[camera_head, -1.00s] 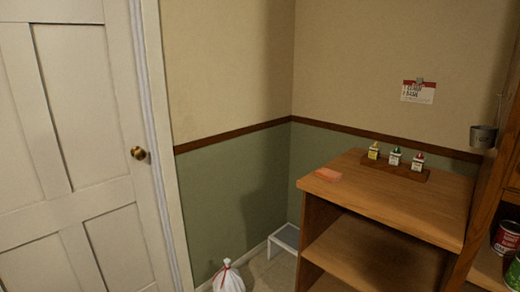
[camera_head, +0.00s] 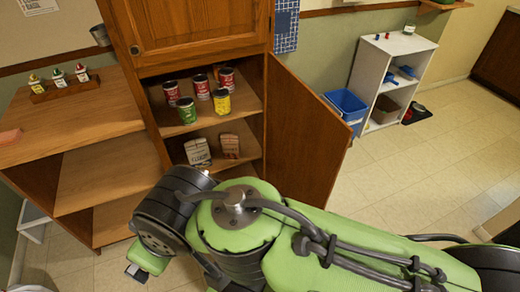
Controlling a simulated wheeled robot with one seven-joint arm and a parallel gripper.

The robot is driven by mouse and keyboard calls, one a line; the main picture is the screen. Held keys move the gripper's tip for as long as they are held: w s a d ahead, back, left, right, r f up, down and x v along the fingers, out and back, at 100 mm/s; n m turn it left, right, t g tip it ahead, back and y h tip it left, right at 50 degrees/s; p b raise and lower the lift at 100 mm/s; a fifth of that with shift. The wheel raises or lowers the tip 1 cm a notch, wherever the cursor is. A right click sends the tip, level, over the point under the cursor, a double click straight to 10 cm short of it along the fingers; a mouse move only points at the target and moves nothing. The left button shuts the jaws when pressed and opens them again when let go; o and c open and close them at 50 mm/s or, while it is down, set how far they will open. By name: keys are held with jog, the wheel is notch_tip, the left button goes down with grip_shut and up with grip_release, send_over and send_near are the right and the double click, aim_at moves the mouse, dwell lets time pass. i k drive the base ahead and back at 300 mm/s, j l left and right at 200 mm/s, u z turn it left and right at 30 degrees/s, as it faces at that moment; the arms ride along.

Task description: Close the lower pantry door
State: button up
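The lower pantry door (camera_head: 305,140) is a brown wooden panel. It stands wide open, swung out toward me from the right side of the pantry opening. The pantry's lower shelves (camera_head: 238,128) are exposed, with several cans on the upper one and two packages below. The upper pantry door (camera_head: 200,22) is shut. My green arm lies across the bottom of the picture, in front of the pantry, and hides the foot of the open door. A small green and grey end piece, apparently my gripper (camera_head: 139,273), shows at the lower left, away from the door; its fingers are not clear.
A wooden shelf unit (camera_head: 70,112) with small bottles on top adjoins the pantry's left side. A blue bin (camera_head: 346,106) and a white shelf (camera_head: 372,62) stand behind the door at right. Tiled floor (camera_head: 400,165) is clear right of the door.

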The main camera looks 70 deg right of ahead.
aim_at(308, 143)
jog(key=k+l, duration=0.6)
jog(key=l, duration=0.2)
jog(key=k+l, duration=0.65)
jog(key=l, duration=0.8)
jog(key=k+l, duration=0.15)
jog(key=l, duration=0.65)
jog(key=j+u, duration=0.85)
jog(key=j, duration=0.15)
jog(key=k, duration=0.05)
